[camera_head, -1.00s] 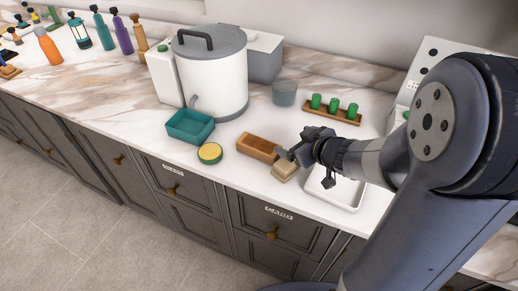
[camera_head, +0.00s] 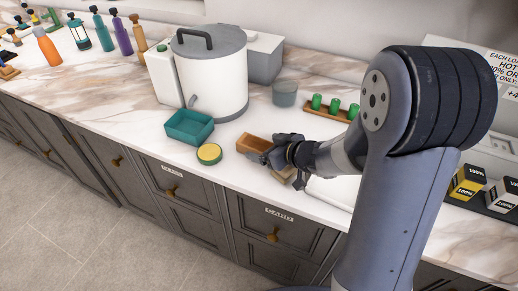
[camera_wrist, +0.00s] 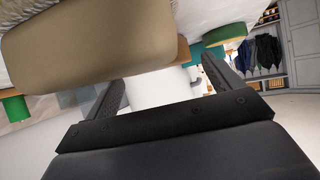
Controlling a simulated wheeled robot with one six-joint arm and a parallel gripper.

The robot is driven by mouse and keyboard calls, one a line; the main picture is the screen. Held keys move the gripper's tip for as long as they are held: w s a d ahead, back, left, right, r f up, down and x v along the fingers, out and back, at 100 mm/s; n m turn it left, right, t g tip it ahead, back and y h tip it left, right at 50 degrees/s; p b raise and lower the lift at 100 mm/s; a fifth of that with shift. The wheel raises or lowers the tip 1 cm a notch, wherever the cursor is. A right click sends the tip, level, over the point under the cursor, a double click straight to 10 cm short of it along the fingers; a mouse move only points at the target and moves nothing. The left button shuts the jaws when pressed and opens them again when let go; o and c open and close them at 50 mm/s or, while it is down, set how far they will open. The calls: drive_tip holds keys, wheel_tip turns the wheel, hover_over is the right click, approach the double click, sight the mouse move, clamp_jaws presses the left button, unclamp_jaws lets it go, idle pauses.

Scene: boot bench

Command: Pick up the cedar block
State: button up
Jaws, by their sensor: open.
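A tan block with rounded edges (camera_head: 282,175), which looks like the cedar block, lies on the white counter, partly hidden by my gripper. In the wrist view the tan block (camera_wrist: 85,40) is large and close, filling the upper left. My gripper (camera_head: 258,154) is over the right end of a brown open-topped wooden box (camera_head: 250,143). Its two fingers are apart in the wrist view (camera_wrist: 165,80), with nothing clearly held between them. The tan block is beside the fingers; whether they touch it cannot be told.
A teal tray (camera_head: 189,127) and a yellow-topped round tin (camera_head: 209,154) lie to the left. A large white pot (camera_head: 215,75) stands behind. A rack with green pegs (camera_head: 325,110) is at the back right. A white tray (camera_head: 330,190) lies to the right, partly hidden.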

drive_tip(key=shift+x, duration=1.1)
drive_tip(key=shift+s, duration=0.1)
drive_tip(key=c, duration=1.4)
